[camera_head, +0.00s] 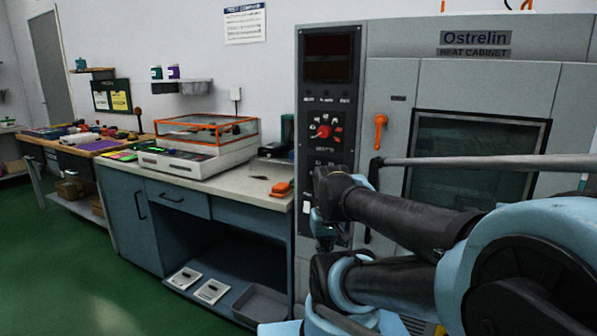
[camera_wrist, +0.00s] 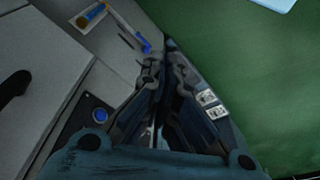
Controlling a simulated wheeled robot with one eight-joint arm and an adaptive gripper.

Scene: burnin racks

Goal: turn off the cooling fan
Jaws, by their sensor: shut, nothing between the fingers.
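The grey Ostrelin heat cabinet (camera_head: 480,75) stands at the right in the head view. Its dark control panel (camera_head: 328,95) carries a blank display, a red rotary knob (camera_head: 324,131) and small labels I cannot read. A small white piece (camera_head: 306,207) shows low on the panel, beside my gripper (camera_head: 326,232). My arm hides part of the lower panel. I cannot tell which control belongs to the cooling fan. In the wrist view, my gripper (camera_wrist: 167,62) is shut and empty. A round blue button (camera_wrist: 99,115) on a dark plate is left of the fingers.
An orange handle (camera_head: 381,120) sits beside the windowed cabinet door (camera_head: 475,160). A workbench (camera_head: 240,184) to the left bears an orange-edged clear case (camera_head: 207,130) and an orange object (camera_head: 282,189). White cards (camera_head: 185,278) lie on its lower shelf. Green floor (camera_head: 120,285) is open in front.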

